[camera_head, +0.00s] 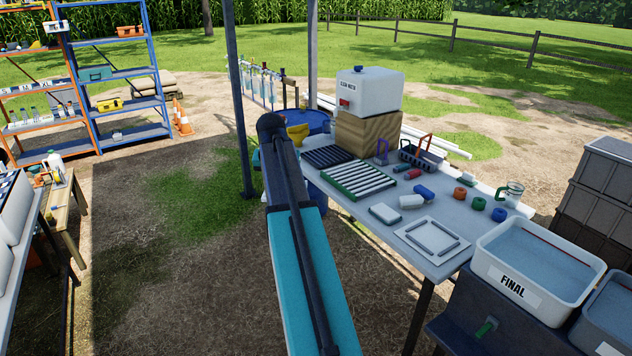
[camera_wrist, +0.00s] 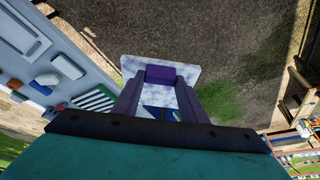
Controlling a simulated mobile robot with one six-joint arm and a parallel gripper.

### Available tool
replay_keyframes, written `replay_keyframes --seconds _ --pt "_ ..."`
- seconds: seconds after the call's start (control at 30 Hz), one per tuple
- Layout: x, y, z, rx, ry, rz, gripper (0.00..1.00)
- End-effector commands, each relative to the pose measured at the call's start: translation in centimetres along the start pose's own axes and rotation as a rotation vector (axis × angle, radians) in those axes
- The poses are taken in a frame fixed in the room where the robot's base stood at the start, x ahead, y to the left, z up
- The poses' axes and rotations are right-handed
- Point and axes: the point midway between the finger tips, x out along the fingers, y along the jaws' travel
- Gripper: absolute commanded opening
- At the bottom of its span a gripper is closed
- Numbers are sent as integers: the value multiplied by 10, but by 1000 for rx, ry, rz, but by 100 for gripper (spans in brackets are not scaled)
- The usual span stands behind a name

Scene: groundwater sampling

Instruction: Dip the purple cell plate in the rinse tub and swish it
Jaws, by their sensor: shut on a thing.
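In the wrist view my gripper (camera_wrist: 160,88) is shut on a pale, cloudy-looking plate with a purple block (camera_wrist: 160,74), which I take as the purple cell plate (camera_wrist: 187,72). The plate is held above bare ground, clear of the table. In the head view my arm hides the gripper and plate. A white tub marked "FINAL" (camera_head: 513,286) holds bluish water at the lower right. A second water-filled tub (camera_head: 610,341) is cut off at the right edge, its label unreadable. I cannot tell which is the rinse tub.
A white tank (camera_head: 370,92) stands on a wooden block behind. A dark post (camera_head: 238,100) rises left of my arm. Open ground lies left.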

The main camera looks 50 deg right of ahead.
Motion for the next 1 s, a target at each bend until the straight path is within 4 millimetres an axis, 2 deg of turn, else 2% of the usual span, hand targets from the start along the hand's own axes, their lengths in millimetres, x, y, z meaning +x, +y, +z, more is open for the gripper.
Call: replay_keyframes --seconds 0.03,0.1,0.27,0.5,0.7,1.0 --pt "-3 -19 12 -37 1 -15 2" --pt "-7 -42 24 -87 1 -35 2" --pt "-18 -94 56 -200 2 -79 2" --pt "-36 -164 111 -370 5 -147 2" --pt "-54 -215 162 -511 7 -204 2" --pt "-81 -278 242 -717 13 -288 2"
